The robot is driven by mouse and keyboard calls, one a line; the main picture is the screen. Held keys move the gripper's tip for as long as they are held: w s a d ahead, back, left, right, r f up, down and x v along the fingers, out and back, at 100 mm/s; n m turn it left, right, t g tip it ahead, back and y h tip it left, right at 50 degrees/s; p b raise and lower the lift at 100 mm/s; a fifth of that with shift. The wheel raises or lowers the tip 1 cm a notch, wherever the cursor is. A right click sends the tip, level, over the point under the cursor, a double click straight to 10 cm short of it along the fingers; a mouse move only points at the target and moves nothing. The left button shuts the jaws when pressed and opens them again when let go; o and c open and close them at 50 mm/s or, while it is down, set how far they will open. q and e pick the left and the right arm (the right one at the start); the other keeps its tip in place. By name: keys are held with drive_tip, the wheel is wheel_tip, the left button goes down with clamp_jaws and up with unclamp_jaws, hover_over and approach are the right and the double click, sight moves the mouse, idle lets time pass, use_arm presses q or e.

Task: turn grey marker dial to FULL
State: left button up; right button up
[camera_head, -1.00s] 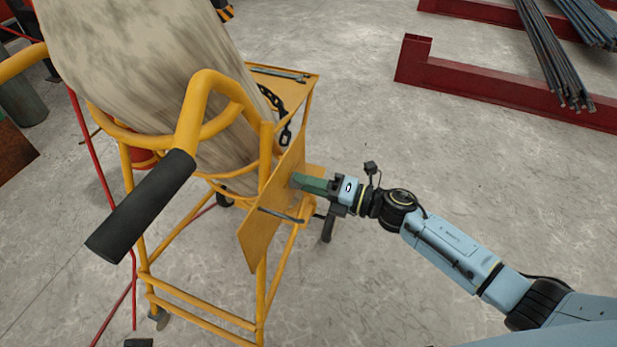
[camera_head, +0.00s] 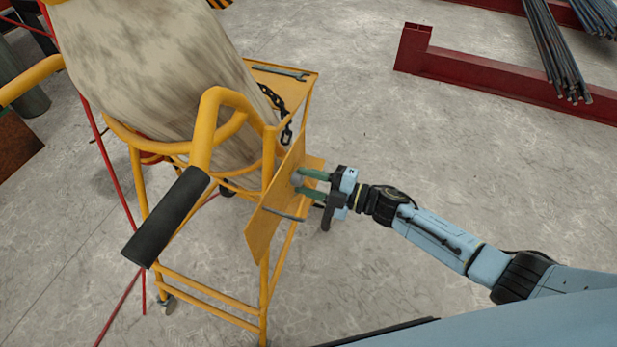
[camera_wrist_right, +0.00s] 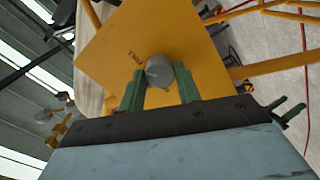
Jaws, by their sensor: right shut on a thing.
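The grey marker dial (camera_wrist_right: 159,71) sits on a yellow plate (camera_wrist_right: 140,35) in the right wrist view. Dark lettering that looks like FULL is on the plate just left of the dial. In the head view the dial (camera_head: 297,180) is a small grey knob on the plate's right face. My right gripper (camera_head: 300,183) reaches it from the right; its green fingers (camera_wrist_right: 160,80) stand on either side of the dial and are shut on it. Where the dial's pointer faces cannot be seen. My left gripper is not in view.
The plate is fixed to a yellow cart (camera_head: 205,290) holding a large pale cylinder (camera_head: 150,70). A black-gripped handle (camera_head: 165,217) juts toward me. Red beams (camera_head: 500,85) lie at back right; floor between is clear.

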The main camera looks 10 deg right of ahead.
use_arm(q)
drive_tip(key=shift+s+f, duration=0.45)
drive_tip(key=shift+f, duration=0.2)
use_arm(e)
drive_tip(key=shift+m, duration=0.6)
drive_tip(key=o, duration=1)
drive_tip(key=shift+s+d+p, duration=0.25)
drive_tip(key=shift+d+p, duration=0.05)
drive_tip(key=shift+d, duration=0.1)
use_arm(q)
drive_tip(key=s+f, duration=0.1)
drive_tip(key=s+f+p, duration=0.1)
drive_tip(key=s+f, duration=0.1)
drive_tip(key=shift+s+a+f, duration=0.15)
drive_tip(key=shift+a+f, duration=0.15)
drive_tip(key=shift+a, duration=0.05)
use_arm(e)
drive_tip(key=v, duration=1.2)
drive_tip(key=shift+s+d, duration=0.1)
drive_tip(key=shift+d, duration=0.05)
